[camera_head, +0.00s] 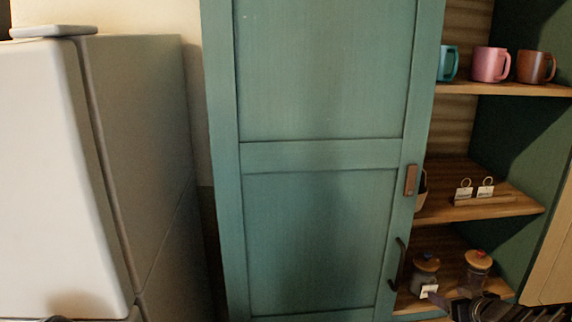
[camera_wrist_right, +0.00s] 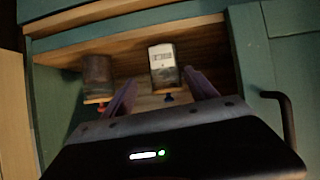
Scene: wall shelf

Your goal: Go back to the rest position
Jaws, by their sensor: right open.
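My right gripper (camera_head: 478,305) shows at the bottom right of the head view, in front of the lowest shelf. In the right wrist view the same gripper (camera_wrist_right: 162,92) has its two fingers spread apart with nothing held between them. Two jars with wooden lids stand on the lowest shelf beyond it: one with a white label (camera_head: 425,272) and one with a red knob (camera_head: 477,270). In the wrist view the scene appears inverted, with a labelled jar (camera_wrist_right: 162,62) and another jar (camera_wrist_right: 97,75) beyond the fingers.
A teal cabinet door (camera_head: 320,150) with a dark handle (camera_head: 398,263) is left of the shelves. The middle shelf (camera_head: 500,208) holds small tagged items. Several mugs stand on the top shelf (camera_head: 520,89). A white fridge (camera_head: 60,160) fills the left.

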